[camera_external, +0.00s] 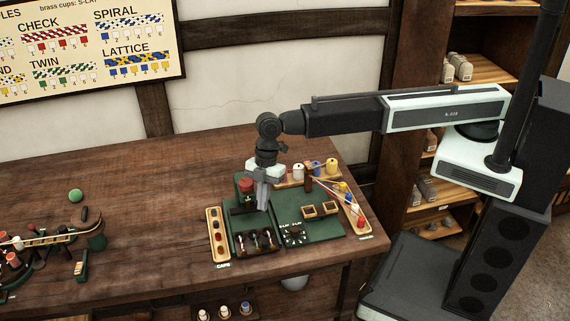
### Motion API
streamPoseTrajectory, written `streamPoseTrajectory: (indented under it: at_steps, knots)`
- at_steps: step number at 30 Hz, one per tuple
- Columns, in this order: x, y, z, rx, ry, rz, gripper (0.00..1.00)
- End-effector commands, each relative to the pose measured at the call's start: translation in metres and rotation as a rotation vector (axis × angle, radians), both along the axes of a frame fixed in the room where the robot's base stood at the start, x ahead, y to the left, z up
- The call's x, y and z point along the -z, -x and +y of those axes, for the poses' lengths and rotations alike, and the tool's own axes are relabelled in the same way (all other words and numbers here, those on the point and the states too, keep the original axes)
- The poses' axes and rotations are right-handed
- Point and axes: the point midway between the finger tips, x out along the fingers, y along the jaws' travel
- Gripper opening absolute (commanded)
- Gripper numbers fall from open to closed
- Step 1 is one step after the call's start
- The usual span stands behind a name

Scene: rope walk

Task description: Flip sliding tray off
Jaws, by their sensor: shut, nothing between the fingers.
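My gripper (262,205) points straight down over the left part of a dark green work board (318,232) on the wooden table. Its grey fingers are together with nothing between them. Just left of the fingers stands a dark fixture with a red top (245,184); I cannot tell whether they touch. Several small dark fittings (254,239) sit on the board in front of the gripper. No part is clearly marked as the sliding tray, and the gripper hides some of the board.
A narrow wooden caps tray (211,222) lies left of the board. Another wooden tray (366,226) with coloured pieces lies right, near the table's edge. Spools (298,171) stand behind.

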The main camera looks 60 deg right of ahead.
Motion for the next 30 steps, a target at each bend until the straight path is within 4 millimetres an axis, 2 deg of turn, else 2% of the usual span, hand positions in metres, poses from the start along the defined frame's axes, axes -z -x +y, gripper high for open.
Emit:
streamPoseTrajectory:
  at_steps: [1, 3, 6, 9, 20, 26, 30]
  knots:
    - [0.001, 0.011, 0.028, -0.066, -0.014, -0.006, 0.0]
    - [0.001, 0.026, 0.053, -0.136, -0.03, -0.017, 0.0]
    - [0.001, 0.039, 0.072, -0.197, -0.045, -0.025, 0.0]
    - [0.0, 0.044, 0.079, -0.217, -0.05, -0.027, 0.0]
    - [0.004, 0.044, 0.078, -0.216, -0.049, -0.027, 0.0]
    - [0.026, 0.045, 0.084, -0.216, -0.049, -0.027, 0.0]
    - [0.054, 0.048, 0.092, -0.216, -0.049, -0.027, 0.0]
